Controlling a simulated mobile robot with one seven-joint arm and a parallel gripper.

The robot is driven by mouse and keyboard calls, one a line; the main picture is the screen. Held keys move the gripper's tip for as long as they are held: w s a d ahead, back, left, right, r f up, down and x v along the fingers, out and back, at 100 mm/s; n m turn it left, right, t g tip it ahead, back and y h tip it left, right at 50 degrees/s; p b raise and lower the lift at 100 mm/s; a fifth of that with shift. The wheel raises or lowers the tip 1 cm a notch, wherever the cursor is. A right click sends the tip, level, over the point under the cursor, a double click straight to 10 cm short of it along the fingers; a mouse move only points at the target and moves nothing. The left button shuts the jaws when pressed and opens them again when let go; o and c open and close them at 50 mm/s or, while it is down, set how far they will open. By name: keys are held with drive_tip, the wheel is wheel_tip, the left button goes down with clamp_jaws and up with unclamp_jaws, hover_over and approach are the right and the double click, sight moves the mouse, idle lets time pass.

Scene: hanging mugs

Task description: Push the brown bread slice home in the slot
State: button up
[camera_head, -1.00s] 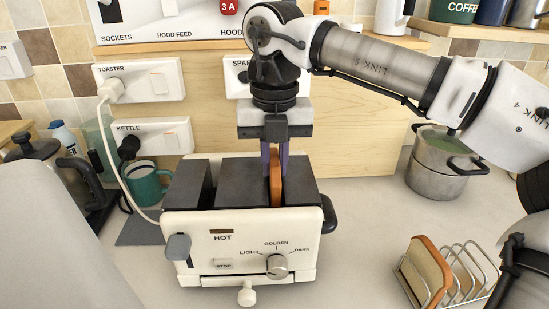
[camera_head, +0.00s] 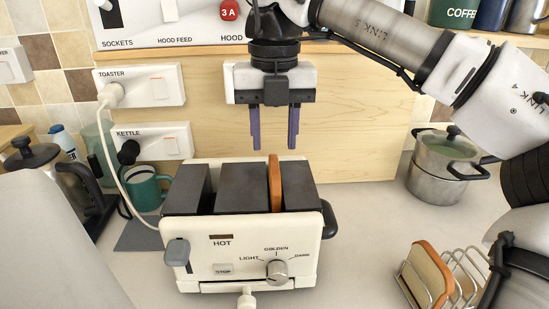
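The brown bread slice (camera_head: 275,182) stands upright in the right slot of the toaster (camera_head: 240,236). Its upper part sticks out above the dark top of the toaster. My gripper (camera_head: 274,146) is above and behind the slice, pointing down, with its two purple fingers spread apart and nothing between them. The fingertips are clear of the slice. The toaster's left slot looks empty. The lower part of the slice is hidden inside the toaster.
A wire rack with another bread slice (camera_head: 428,272) stands at the lower right. A steel pot (camera_head: 440,165) is at the right back. A green mug (camera_head: 147,187) and a French press (camera_head: 65,180) stand at the left. The toaster's cord (camera_head: 122,170) runs up to the wall socket.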

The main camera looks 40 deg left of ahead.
wheel_tip(320, 180, up, 7)
drive_tip(key=p, duration=0.3)
drive_tip(key=shift+r, duration=0.2)
idle(0.4)
